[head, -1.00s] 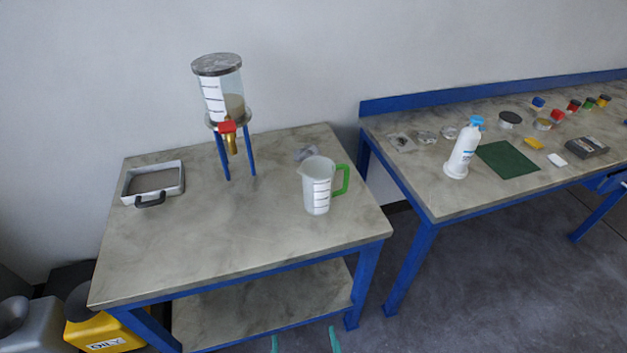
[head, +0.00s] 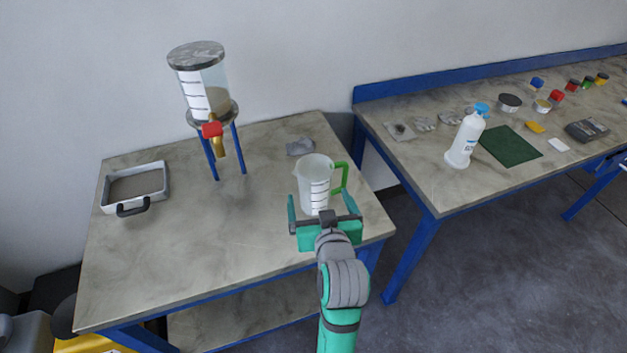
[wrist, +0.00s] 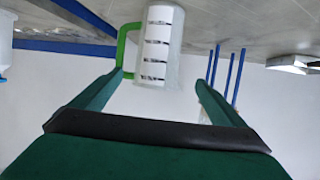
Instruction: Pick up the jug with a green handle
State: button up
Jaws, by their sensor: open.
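The jug (head: 314,182) is a whitish translucent vessel with dark level marks and a green handle (head: 342,177) on its right side. It stands upright near the front right of the left table. My gripper (head: 322,203) is open in front of the jug, with a finger toward each side. In the wrist view, which looks upside down, the jug (wrist: 160,45) shows beyond and between the open fingers of my gripper (wrist: 157,95). The green handle (wrist: 126,45) is at the left there, near the left finger. I cannot tell whether any finger touches the jug.
On the left table (head: 190,255), a clear tank on blue legs (head: 205,95) with a red-handled brass tap (head: 213,135) stands behind, left of the jug. A grey tray (head: 137,186) lies far left. A crumpled cloth (head: 300,147) lies behind the jug. A white bottle (head: 466,138) stands on the right table.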

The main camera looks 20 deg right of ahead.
aim_at(316, 184)
jog(key=shift+w+d+r, duration=0.25)
jog(key=shift+w+r, duration=0.3)
jog(key=shift+w, duration=0.05)
jog(key=x, duration=0.5)
jog(key=shift+w+a, duration=0.1)
jog(key=shift+d+f+x, duration=0.1)
jog(key=shift+f+x, duration=0.05)
jog(key=shift+x, duration=1.2)
jog(key=shift+d+f+x, duration=0.1)
jog(key=shift+f+x, duration=0.05)
jog(key=shift+x, duration=1.15)
jog(key=c, duration=1.2)
